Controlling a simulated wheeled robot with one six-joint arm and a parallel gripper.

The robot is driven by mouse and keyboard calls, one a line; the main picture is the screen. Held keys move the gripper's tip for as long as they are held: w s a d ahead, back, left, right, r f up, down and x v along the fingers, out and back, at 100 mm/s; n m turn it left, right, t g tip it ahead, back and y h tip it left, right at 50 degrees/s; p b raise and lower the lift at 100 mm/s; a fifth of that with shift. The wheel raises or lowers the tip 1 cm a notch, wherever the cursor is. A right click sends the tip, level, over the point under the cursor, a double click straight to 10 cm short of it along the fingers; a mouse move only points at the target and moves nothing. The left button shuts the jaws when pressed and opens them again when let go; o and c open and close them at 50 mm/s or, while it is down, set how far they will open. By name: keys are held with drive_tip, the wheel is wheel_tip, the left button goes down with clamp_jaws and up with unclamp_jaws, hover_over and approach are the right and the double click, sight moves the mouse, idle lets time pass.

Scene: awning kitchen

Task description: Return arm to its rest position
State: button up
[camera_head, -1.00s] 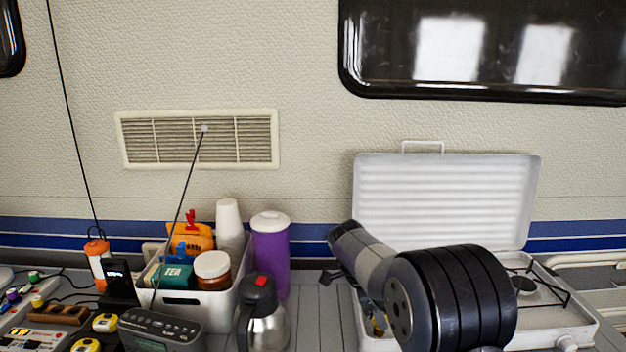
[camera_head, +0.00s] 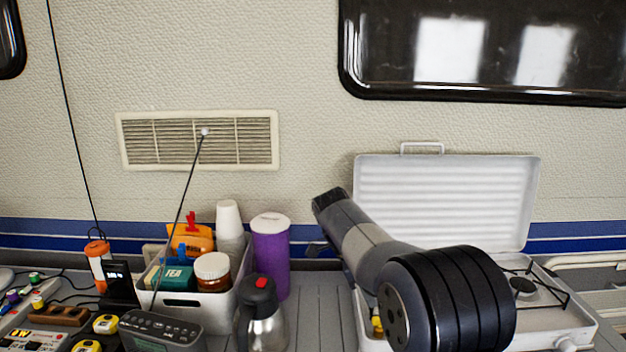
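My arm reaches in from the lower right of the head view, in front of the open white camping stove (camera_head: 440,200). Its big dark joint is nearest the camera, and a grey link slants up and left from it. A small dark part of my gripper (camera_head: 318,249) shows to the left of the link. The rest of the gripper is hidden behind the arm, so its opening cannot be seen. No held object is visible.
A purple tumbler (camera_head: 271,258), a steel jug (camera_head: 261,322) and a white bin (camera_head: 203,309) with a jar and boxes stand left of my arm. A radio (camera_head: 160,332) with a raised antenna is further left. Bare slatted table (camera_head: 318,310) lies between jug and stove.

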drive_tip(key=x, duration=0.7)
drive_tip(key=shift+f, duration=0.1)
drive_tip(key=shift+d+f, duration=0.2)
drive_tip(key=shift+f, duration=0.1)
drive_tip(key=n+t, duration=0.1)
drive_tip(key=n, duration=0.4)
drive_tip(key=shift+s+r+t, duration=0.1)
drive_tip(key=shift+s+t, duration=0.1)
drive_tip(key=shift+t, duration=0.2)
drive_tip(key=n+t+y+p, duration=0.1)
drive_tip(key=n, duration=0.3)
drive_tip(key=shift+s+r, duration=0.1)
drive_tip(key=n+y+p, duration=0.1)
drive_tip(key=n+p, duration=0.1)
drive_tip(key=n+t+p, duration=0.1)
drive_tip(key=n+p, duration=0.1)
drive_tip(key=shift+d+n+y, duration=0.15)
drive_tip(key=shift+n+y, duration=0.15)
drive_tip(key=shift+y, duration=0.1)
drive_tip(key=shift+d+n+t+y+p, duration=0.15)
drive_tip(key=shift+n+y+p, duration=0.3)
drive_tip(key=shift+n+p, duration=0.55)
drive_tip(key=shift+n+t+y+p, duration=0.25)
drive_tip(key=shift+n+y+p, duration=0.2)
drive_tip(key=shift+n+p, duration=0.55)
drive_tip(key=shift+s+r+n+b, duration=0.3)
drive_tip(key=shift+r, duration=0.25)
drive_tip(key=shift+s, duration=0.15)
